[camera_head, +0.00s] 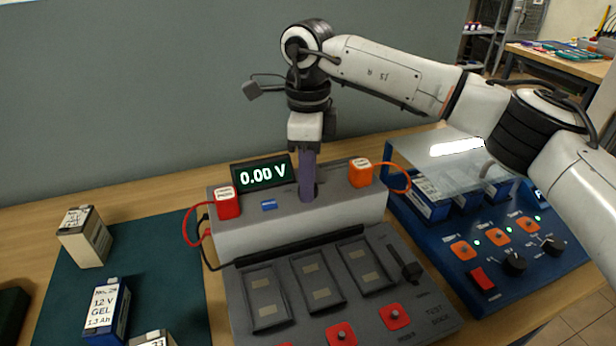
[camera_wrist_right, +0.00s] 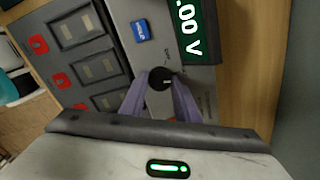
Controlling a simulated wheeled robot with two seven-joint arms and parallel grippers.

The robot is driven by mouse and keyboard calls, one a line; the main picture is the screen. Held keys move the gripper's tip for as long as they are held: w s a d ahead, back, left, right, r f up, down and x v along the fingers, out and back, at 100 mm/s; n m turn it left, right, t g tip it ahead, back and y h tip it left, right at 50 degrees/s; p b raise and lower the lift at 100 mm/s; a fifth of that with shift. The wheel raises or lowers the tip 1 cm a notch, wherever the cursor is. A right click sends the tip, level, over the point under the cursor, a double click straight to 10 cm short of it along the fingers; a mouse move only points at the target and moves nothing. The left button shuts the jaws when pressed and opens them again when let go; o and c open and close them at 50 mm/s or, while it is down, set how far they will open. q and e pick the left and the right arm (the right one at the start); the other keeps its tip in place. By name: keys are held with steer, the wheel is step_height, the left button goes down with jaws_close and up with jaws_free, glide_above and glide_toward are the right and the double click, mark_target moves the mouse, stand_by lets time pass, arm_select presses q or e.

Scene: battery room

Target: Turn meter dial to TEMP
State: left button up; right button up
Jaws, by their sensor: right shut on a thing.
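My right gripper (camera_head: 309,192) points straight down at the bench top, right of the display, and hides the dial in the head view. In the right wrist view its purple fingers (camera_wrist_right: 161,84) are shut on the dial, one on each side. The labels around the dial are too small to read. My left gripper is not in view.
A red lead block (camera_head: 226,203) and an orange one (camera_head: 361,173) flank the gripper. A blue charger (camera_head: 480,240) with a clear cover stands at the right.

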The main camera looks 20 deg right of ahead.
steer(key=m, duration=0.4)
steer(key=shift+m, duration=0.3)
steer(key=shift+r+m, duration=0.1)
steer(key=shift+m, duration=1.5)
steer(key=o, duration=1.1)
steer(key=shift+c, duration=0.2)
step_height(320, 180, up, 10)
steer(key=shift+r, duration=0.15)
